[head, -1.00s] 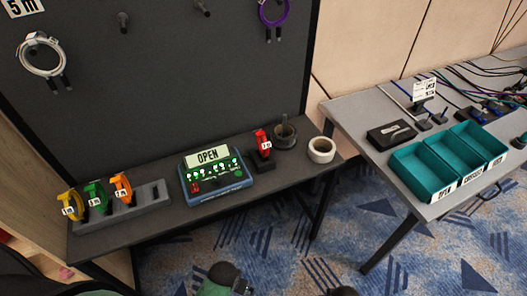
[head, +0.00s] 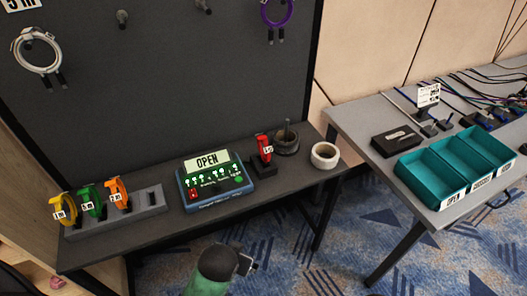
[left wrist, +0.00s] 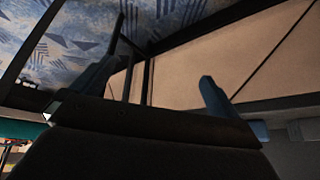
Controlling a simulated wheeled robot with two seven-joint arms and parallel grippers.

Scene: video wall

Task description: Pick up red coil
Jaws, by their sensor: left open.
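The red coil (head: 264,148) stands upright on a small dark stand on the grey bench, right of the tester with the OPEN display. It carries a white label. My left gripper (head: 246,265) is low in the head view, in front of the bench and apart from the coil. In the left wrist view my left gripper (left wrist: 160,70) has its two fingers spread with nothing between them. The red coil does not show in that view. My right gripper is not in view.
The tester (head: 214,182) sits left of the coil. A dark cup (head: 286,143) and a white tape roll (head: 324,155) are close on its right. A grey rack (head: 150,203) holds yellow, green and orange coils. Teal bins (head: 428,180) stand on the right table (head: 372,170).

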